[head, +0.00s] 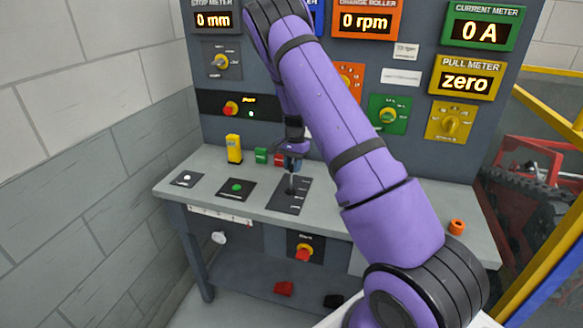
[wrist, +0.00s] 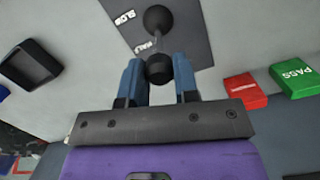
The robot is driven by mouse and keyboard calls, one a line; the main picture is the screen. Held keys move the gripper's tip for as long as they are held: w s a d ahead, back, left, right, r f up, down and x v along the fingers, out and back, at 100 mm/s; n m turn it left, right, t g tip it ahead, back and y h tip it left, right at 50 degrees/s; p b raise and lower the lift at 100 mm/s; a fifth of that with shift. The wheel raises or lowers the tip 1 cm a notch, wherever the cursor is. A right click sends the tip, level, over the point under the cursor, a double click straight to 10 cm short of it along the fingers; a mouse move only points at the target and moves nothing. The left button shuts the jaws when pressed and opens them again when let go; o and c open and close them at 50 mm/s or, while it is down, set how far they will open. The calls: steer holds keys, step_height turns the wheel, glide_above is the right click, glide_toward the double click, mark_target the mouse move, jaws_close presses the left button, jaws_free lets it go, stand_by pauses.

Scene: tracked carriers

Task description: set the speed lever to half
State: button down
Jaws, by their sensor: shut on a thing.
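The speed lever stands on a dark plate (head: 281,204) on the bench top, and a thin upright stem (head: 291,184) shows below my gripper (head: 293,164). In the wrist view, the lever's black knob (wrist: 159,69) sits between the two blue fingers of my gripper (wrist: 160,84), which are shut on it. The lever's round dark base (wrist: 158,19) shows beyond the knob. In the head view the plate's labels are too small to read.
A green PASS block (wrist: 293,77) and a red block (wrist: 244,92) lie near my gripper. A yellow block (head: 234,149) and a plate with a green button (head: 236,188) are to the left. The orange meter (head: 366,21) reads 0 rpm.

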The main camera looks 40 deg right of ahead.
steer(key=shift+w+d, duration=0.15)
steer(key=shift+w, duration=0.05)
stand_by(0.3)
steer(key=c, duration=0.9)
jaws_free()
steer(key=r, duration=0.3)
steer(key=d+r, duration=0.1)
steer(key=r, duration=0.6)
steer(key=shift+w+d+r, duration=0.25)
steer(key=shift+w+r, duration=0.05)
steer(key=shift+r, duration=0.05)
